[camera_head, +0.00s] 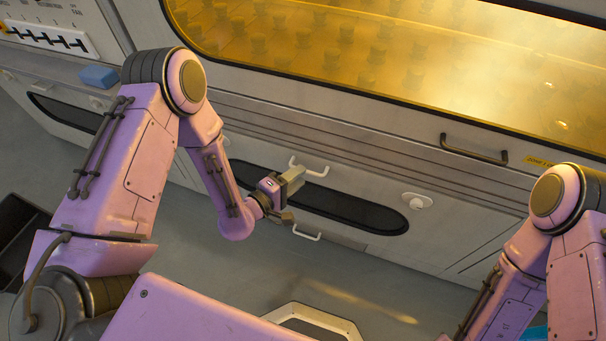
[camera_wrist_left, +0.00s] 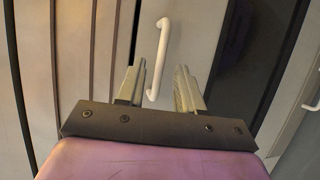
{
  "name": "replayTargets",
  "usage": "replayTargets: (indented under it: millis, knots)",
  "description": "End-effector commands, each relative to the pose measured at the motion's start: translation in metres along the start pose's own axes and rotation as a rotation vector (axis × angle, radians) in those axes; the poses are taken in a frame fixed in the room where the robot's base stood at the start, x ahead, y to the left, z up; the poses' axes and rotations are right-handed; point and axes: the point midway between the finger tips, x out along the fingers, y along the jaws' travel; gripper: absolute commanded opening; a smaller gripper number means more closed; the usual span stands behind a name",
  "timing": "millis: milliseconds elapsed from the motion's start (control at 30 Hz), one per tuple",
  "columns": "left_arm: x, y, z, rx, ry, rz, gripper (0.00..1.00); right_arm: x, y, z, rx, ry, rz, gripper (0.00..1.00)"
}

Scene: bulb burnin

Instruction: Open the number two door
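A white bar handle (camera_head: 308,168) is on the grey cabinet front, by the upper edge of a long dark oval window (camera_head: 350,209). My left gripper (camera_head: 291,196) is in front of this panel, close to the handle. In the left wrist view the gripper (camera_wrist_left: 158,90) is open, its two fingers apart. A white handle (camera_wrist_left: 159,58) shows in the gap between the fingers and reaches past their tips; I see no contact. No door number is readable near it. My right gripper is out of view; only part of the right arm shows.
A second white handle (camera_head: 306,235) sits lower on the front. A dark handle (camera_head: 474,150) is under the amber window (camera_head: 400,60). A white knob (camera_head: 417,201) is to the right. A blue block (camera_head: 99,77) rests on the ledge at left.

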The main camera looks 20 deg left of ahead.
Motion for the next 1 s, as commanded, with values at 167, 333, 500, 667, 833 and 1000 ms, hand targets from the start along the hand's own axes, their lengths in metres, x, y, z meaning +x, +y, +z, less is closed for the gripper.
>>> replayTargets:
  millis: [167,333,500,667,833,1000]
  knots:
    - [0.023,-0.001,0.000,0.002,-0.001,0.000,0.36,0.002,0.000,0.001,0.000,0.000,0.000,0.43]
    - [0.027,0.000,0.001,0.001,0.000,-0.002,0.36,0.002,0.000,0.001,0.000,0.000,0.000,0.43]
    - [0.027,-0.001,0.001,0.001,0.000,-0.002,0.23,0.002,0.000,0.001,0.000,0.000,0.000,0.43]
    - [0.026,-0.001,0.000,0.001,0.000,-0.002,0.00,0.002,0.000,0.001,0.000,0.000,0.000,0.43]
    - [0.026,-0.001,0.000,0.001,0.000,-0.002,0.00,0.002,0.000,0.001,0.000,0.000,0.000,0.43]
    - [0.026,-0.001,0.000,0.002,0.000,-0.002,0.00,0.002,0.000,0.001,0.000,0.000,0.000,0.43]
